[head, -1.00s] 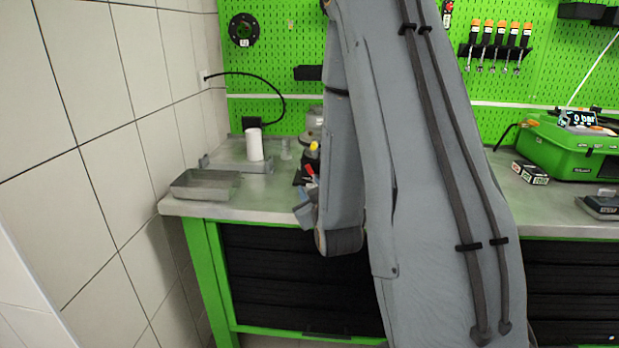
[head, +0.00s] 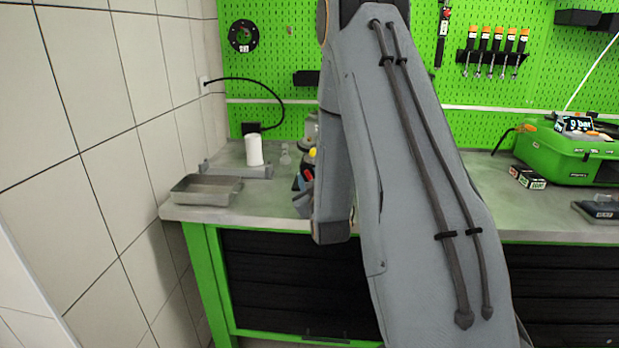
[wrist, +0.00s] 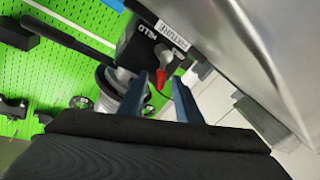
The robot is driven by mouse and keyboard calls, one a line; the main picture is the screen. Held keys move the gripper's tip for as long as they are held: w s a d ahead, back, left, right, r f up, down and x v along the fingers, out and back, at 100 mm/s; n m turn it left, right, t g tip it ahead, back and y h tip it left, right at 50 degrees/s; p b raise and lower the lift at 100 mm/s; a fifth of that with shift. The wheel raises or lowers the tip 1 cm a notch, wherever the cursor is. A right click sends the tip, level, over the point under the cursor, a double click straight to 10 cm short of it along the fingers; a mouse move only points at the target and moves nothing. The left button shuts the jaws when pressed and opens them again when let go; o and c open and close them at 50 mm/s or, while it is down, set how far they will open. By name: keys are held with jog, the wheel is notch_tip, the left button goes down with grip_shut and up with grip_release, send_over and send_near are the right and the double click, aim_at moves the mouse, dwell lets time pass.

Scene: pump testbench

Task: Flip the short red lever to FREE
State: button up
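The short red lever (wrist: 162,62) shows in the wrist view, beside a black block with a white label reading HELD (wrist: 142,26) and another that seems to read FIXTURE (wrist: 172,36). My gripper (wrist: 160,96) is open, with one blue-grey finger left of the lever's red tip and one right of it. I cannot tell whether either finger touches it. In the head view the red lever (head: 307,174) is a small spot on the bench, just left of my arm. My gripper (head: 302,199) is partly hidden there by my arm. I see no FREE label.
A grey metal tray (head: 205,190) and a white cylinder (head: 254,151) stand on the bench (head: 255,212) to the left. A green case (head: 565,152) stands at the right. In the wrist view a long dark handle (wrist: 68,36) and a metal surface (wrist: 265,60) lie close by.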

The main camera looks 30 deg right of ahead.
jog(key=shift+c, duration=0.3)
grip_shut()
jog(key=shift+w+a+f+n+g, duration=0.1)
jog(key=shift+a+n+g, duration=0.1)
jog(key=shift+n, duration=0.4)
jog(key=shift+w+a+f+n+g, duration=0.1)
jog(key=shift+a+n+g, duration=0.1)
jog(key=shift+n, duration=0.4)
jog(key=shift+o, duration=0.3)
grip_release()
jog(key=b+v, duration=0.2)
jog(key=v, duration=0.6)
